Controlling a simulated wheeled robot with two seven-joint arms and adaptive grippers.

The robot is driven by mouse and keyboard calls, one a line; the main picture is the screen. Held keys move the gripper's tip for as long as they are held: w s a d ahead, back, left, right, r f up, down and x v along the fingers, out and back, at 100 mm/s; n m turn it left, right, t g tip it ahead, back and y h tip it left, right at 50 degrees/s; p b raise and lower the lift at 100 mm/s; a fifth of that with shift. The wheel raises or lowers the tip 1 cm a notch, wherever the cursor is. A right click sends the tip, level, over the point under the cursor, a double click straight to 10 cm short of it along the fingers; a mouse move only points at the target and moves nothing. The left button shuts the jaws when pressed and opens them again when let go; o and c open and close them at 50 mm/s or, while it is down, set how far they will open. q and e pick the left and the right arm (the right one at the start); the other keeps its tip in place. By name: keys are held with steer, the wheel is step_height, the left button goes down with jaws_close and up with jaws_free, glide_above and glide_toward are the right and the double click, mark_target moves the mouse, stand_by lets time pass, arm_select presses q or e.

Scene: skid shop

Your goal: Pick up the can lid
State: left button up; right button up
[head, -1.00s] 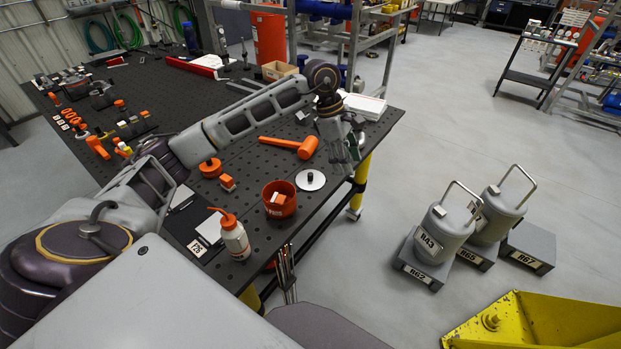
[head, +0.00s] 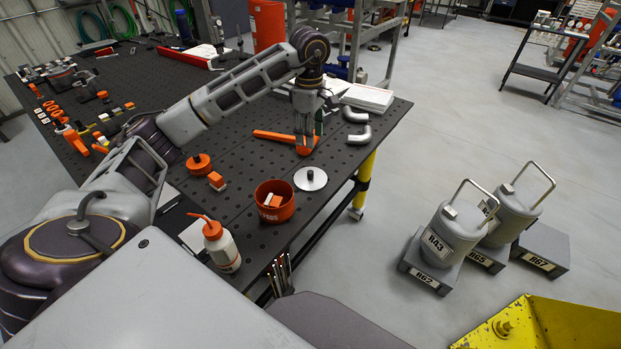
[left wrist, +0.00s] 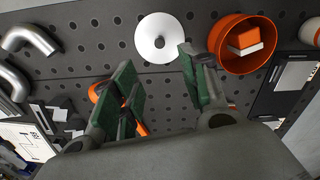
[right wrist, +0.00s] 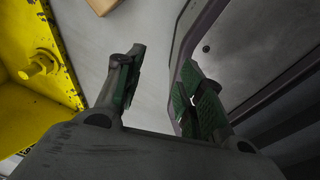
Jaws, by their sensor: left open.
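The can lid is a pale round disc with a small dark knob (head: 317,183), lying flat on the perforated black table near its front right edge. It also shows in the left wrist view (left wrist: 149,45), ahead of and roughly between the fingertips. My left gripper (head: 305,147) points down over the head of the orange mallet (head: 272,135), beyond the lid in the head view. In the left wrist view its fingers (left wrist: 157,66) are spread and hold nothing. My right gripper (right wrist: 163,70) is open and empty, away from the table.
An orange tub (head: 270,212) with small blocks stands left of the lid. A squeeze bottle (head: 222,247) and orange parts are further left. Metal elbow pipes (head: 358,137) lie right of my left gripper. A yellow structure (right wrist: 40,55) stands beside my right gripper.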

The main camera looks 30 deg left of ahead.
arm_select(q)
glide_above(310, 172)
step_height(310, 172, down, 7)
steer(key=shift+w+a+f, duration=0.1)
steer(key=shift+a+f, duration=0.05)
steer(key=shift+f, duration=0.05)
steer(key=shift+f+p, duration=0.3)
steer(key=shift+f, duration=1.05)
steer(key=f, duration=0.1)
steer(key=f+p, duration=0.1)
steer(key=shift+d+f, duration=0.2)
steer(key=shift+f, duration=0.7)
steer(key=c, duration=1)
jaws_close()
arm_select(e)
steer(key=shift+s+a+r, duration=0.25)
steer(key=shift+a+r, duration=0.5)
steer(key=shift+a, duration=0.2)
